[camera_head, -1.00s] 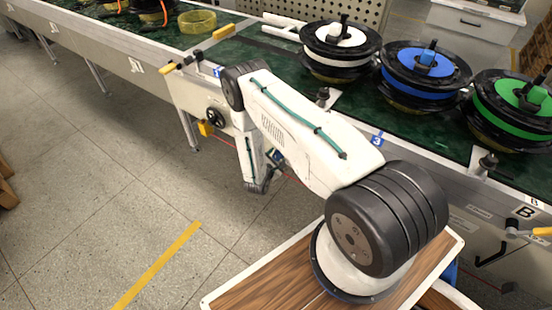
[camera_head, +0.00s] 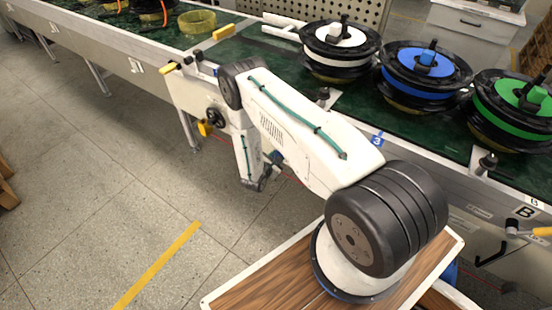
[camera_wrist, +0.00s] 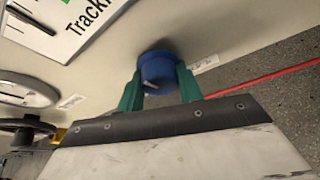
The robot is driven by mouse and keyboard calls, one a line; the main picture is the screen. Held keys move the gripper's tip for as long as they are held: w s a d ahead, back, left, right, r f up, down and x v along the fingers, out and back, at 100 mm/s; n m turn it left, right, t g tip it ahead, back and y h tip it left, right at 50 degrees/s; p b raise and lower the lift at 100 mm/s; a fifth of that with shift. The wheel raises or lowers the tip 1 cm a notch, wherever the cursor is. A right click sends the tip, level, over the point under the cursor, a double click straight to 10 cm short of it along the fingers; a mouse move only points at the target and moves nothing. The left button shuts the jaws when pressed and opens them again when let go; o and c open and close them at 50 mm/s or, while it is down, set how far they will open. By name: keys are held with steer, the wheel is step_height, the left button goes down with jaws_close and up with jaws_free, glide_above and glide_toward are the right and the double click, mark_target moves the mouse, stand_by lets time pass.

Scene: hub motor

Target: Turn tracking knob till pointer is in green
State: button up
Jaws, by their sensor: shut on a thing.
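In the wrist view, a blue round knob (camera_wrist: 158,70) with a small light mark on its face sticks out from a pale panel. My gripper (camera_wrist: 158,84) has its green fingers on either side of the knob and is shut on it. A white plate (camera_wrist: 85,22) with partly cut-off lettering beginning "Track" is at the upper left. A sliver of green (camera_wrist: 62,3) shows at its top edge. A dark slanted bar (camera_wrist: 32,20) lies on the plate's left part; I cannot tell whether it is the pointer. In the head view my arm hides most of the panel.
A round gauge (camera_wrist: 25,92) and a dark handwheel (camera_wrist: 25,130) are left of the knob in the wrist view. In the head view, spools with white (camera_head: 340,55), blue (camera_head: 426,62) and green (camera_head: 522,92) centres stand on the conveyor.

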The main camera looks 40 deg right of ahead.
steer(key=n+g+h, duration=0.1)
steer(key=n+g, duration=0.1)
steer(key=n, duration=0.2)
steer(key=shift+w+g, duration=0.1)
steer(key=shift+g, duration=0.3)
steer(key=n+g, duration=0.1)
steer(key=n, duration=0.1)
steer(key=n+g+h, duration=0.1)
steer(key=n, duration=0.1)
steer(key=shift+n+g+h, duration=0.3)
stand_by(0.4)
steer(key=o, duration=1)
steer(key=shift+v, duration=3.9)
steer(key=shift+a, duration=0.1)
